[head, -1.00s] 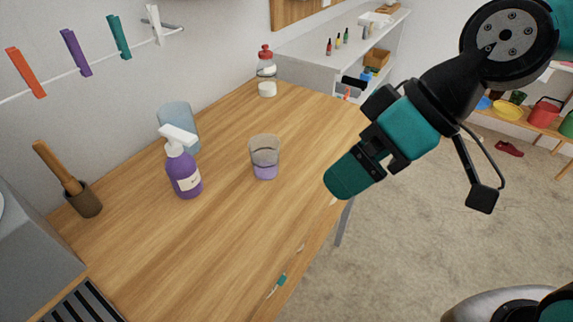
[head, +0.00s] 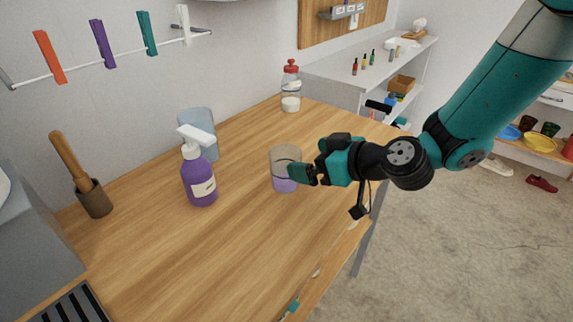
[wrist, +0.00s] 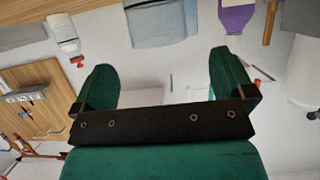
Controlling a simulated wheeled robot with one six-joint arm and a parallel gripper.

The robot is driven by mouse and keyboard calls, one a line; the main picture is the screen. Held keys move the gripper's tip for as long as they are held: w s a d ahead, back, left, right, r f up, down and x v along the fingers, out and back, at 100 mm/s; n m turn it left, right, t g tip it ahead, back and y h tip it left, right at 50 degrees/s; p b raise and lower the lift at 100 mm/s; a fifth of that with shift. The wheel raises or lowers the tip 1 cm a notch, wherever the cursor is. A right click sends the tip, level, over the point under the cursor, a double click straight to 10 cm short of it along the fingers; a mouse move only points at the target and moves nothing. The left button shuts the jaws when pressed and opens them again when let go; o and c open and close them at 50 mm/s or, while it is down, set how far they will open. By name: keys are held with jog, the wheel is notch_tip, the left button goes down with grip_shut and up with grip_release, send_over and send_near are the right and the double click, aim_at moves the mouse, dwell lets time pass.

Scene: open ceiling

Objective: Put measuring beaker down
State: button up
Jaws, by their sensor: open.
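The measuring beaker (head: 285,184) is a clear cup with purple in its lower part. It stands upright on the wooden table (head: 185,255) in the head view. My gripper (head: 301,174) is open, with its fingers at the beaker's right side, overlapping its edge in the picture. I cannot tell whether they touch it. In the wrist view the two green fingers of my gripper (wrist: 174,75) are spread wide, and I cannot clearly make out the beaker between them.
A purple pump bottle (head: 200,185) and a translucent blue container (head: 203,125) stand left of the beaker. A red-capped jar (head: 291,90) is at the back. A mortar with pestle (head: 94,198) stands at the far left. The front tabletop is mostly clear.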

aim_at(274, 154)
jog(key=p+x, duration=0.2)
jog(key=x, duration=0.5)
jog(key=shift+w+r+p, duration=0.1)
jog(key=shift+r+p, duration=0.1)
jog(key=shift+p, duration=0.2)
jog(key=shift+w+a+f, duration=0.2)
jog(key=shift+a+f, duration=0.05)
jog(key=shift+a, duration=0.05)
jog(key=shift+c, duration=0.2)
jog(key=c, duration=0.9)
jog(key=shift+r, duration=0.1)
jog(key=shift+c, duration=0.2)
